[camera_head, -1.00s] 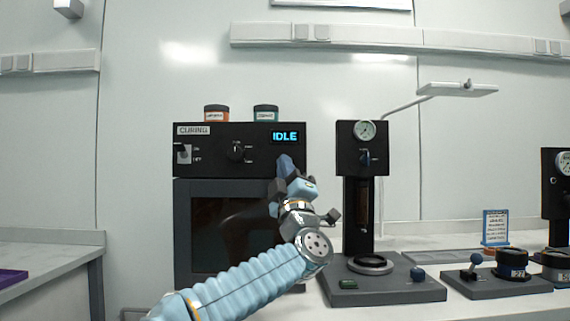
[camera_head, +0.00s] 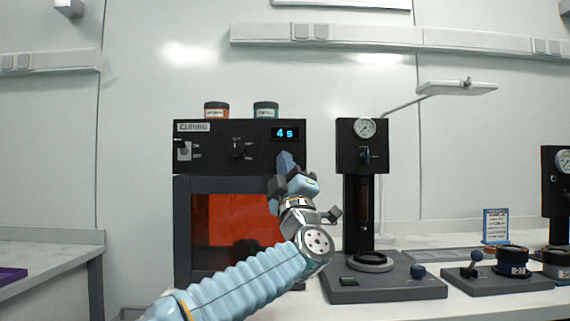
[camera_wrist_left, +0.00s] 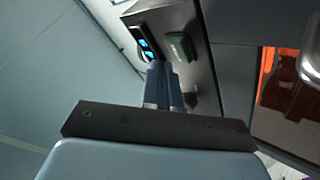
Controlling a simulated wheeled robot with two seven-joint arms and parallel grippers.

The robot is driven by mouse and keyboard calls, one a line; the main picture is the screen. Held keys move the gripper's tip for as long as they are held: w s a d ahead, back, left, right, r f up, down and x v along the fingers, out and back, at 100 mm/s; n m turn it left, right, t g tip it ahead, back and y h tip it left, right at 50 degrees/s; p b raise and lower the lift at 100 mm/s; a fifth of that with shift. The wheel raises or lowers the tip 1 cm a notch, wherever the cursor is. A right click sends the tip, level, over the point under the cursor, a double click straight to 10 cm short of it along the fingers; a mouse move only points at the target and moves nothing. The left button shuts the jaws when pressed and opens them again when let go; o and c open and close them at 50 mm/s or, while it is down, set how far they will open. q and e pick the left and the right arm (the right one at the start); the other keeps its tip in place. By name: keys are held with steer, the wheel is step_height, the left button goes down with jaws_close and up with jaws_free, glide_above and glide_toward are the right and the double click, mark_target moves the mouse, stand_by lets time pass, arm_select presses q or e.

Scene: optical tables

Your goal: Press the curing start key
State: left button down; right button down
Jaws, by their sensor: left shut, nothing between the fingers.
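The black curing unit (camera_head: 215,135) stands on the table, with a lit display (camera_head: 285,133) reading "4 s". Its door window (camera_head: 225,225) glows orange-red. In the left wrist view a green key (camera_wrist_left: 181,47) sits on the panel beside the lit display (camera_wrist_left: 146,45); in the head view my gripper hides that spot. My left gripper (camera_head: 286,160) is shut and empty, its tips just below the display. In the left wrist view its fingers (camera_wrist_left: 158,68) end close to the green key and display. I cannot tell whether they touch the panel. My right gripper is out of view.
An on/off switch (camera_head: 184,152) and a knob (camera_head: 238,149) are on the same panel. Two jars, orange (camera_head: 216,110) and teal (camera_head: 265,110), stand on top of the unit. A black gauge press (camera_head: 362,145) stands close to the right of my arm.

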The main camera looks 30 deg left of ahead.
arm_select(q)
steer(key=shift+s+d+b, duration=0.45)
steer(key=shift+s, duration=0.25)
steer(key=shift+s+d+b, duration=0.4)
steer(key=shift+s, duration=0.35)
steer(key=shift+s+d+b, duration=0.45)
steer(key=shift+s, duration=0.25)
